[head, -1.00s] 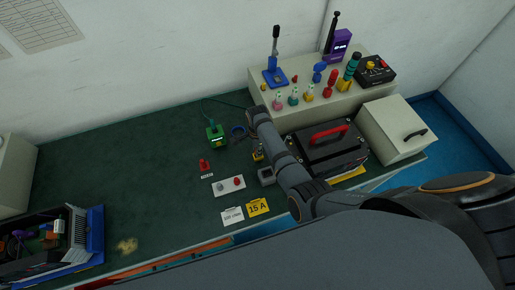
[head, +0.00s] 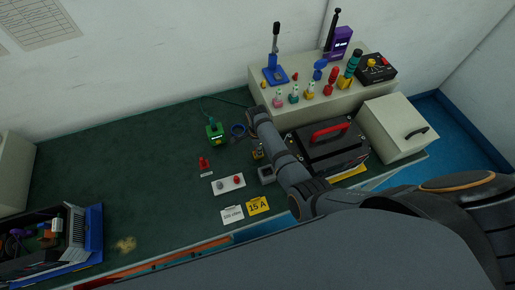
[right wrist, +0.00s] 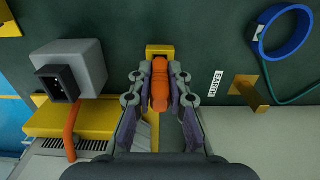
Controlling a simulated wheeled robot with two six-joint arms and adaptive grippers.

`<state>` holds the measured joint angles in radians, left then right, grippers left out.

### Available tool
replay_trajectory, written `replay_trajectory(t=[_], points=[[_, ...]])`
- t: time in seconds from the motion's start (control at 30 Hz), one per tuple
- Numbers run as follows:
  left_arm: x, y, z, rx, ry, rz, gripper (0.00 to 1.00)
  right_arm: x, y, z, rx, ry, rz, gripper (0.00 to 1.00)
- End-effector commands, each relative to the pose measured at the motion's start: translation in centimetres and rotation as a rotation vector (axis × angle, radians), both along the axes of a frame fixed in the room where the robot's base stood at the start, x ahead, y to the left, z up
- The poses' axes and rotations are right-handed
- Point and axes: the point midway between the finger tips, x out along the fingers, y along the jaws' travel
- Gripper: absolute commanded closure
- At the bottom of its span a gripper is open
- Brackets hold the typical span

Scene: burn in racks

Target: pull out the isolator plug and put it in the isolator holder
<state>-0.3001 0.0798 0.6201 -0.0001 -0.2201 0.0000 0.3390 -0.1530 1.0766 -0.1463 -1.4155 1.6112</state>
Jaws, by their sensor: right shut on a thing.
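My right gripper (right wrist: 160,95) is shut on an orange piece, which I take to be the isolator plug (right wrist: 160,84). The plug lies between the two fingers, in line with a yellow block (right wrist: 160,50) just behind it. I cannot tell whether plug and block are joined or apart. In the head view my right forearm crosses the bench and hides much of the gripper and plug; a bit of yellow (head: 257,153) shows beside the arm. I cannot make out for certain which piece is the isolator holder. My left gripper is out of view.
A grey box with a black socket (right wrist: 77,72) stands left of the gripper. A brass post (right wrist: 250,92) by the EARTH label and a blue ring (right wrist: 282,30) lie right. The black case (head: 325,150) flanks my arm.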

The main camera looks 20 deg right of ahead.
Motion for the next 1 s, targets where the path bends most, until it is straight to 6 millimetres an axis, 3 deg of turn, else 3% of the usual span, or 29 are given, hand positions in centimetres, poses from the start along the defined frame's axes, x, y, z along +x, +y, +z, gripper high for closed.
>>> replay_trajectory(t=[0.53, 0.57, 0.73, 1.0], points=[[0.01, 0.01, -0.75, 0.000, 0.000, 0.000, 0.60, 0.03, -0.02, -1.16, 0.000, -0.001, 0.000, 1.00], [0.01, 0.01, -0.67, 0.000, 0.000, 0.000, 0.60, 0.04, -0.01, -1.06, 0.000, -0.001, 0.000, 0.79], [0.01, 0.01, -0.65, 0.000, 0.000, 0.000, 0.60, 0.02, -0.01, -1.05, 0.000, -0.001, 0.000, 0.57], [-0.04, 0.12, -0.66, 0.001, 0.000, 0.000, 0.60, 0.01, -0.01, -1.02, 0.000, 0.000, 0.000, 0.57]])
